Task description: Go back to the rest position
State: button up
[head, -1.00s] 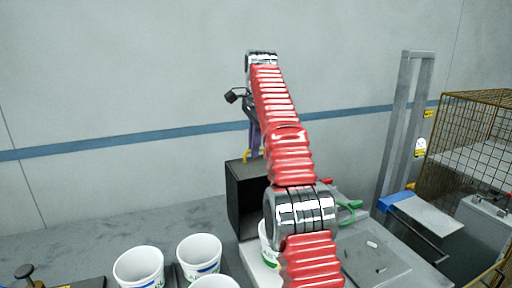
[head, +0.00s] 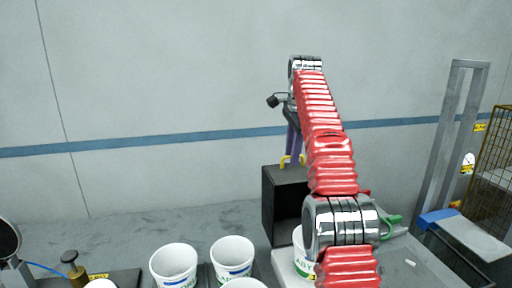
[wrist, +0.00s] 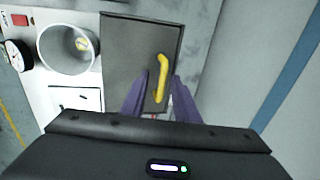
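My gripper (head: 294,150) hangs from the red-sleeved arm, with its purple fingers just above a black box (head: 284,178) that has a yellow handle (head: 288,161) on top. In the wrist view the fingers (wrist: 158,88) are apart, and the yellow handle (wrist: 162,78) shows between and beyond them on the box's dark top (wrist: 125,45). Nothing is seen held. Whether the fingertips touch the handle, I cannot tell. The arm hides part of the box's right side.
White tubs (head: 174,265) stand at the front, and another tub (head: 303,262) sits partly behind my arm on a white machine (head: 286,266). A brass-coloured knob (head: 71,265) is at lower left. A grey post (head: 450,140) and wire cage (head: 492,160) stand right. The grey surface at left is clear.

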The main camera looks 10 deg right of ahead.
jog(key=shift+d+r, duration=0.3)
jog(key=shift+s+r, duration=0.2)
jog(key=shift+r, duration=0.1)
jog(key=s+a+r+n+t, duration=0.1)
jog(key=s+a+n, duration=0.35)
jog(key=s, duration=0.45)
jog(key=s+a+r+n+t, duration=0.1)
jog(key=s+a+n, duration=0.2)
jog(key=s+n, duration=0.35)
jog(key=s+a+f+n, duration=0.2)
jog(key=s+f+n, duration=0.1)
jog(key=s+f, duration=0.6)
jog(key=s+a+f+n+t, duration=0.1)
jog(key=s+a+f+n, duration=0.1)
jog(key=s+f, duration=0.8)
jog(key=s+n, duration=0.1)
jog(key=s, duration=0.5)
jog(key=shift+a+f+n, duration=0.15)
jog(key=shift+a+n, duration=0.05)
jog(key=shift+n, duration=0.1)
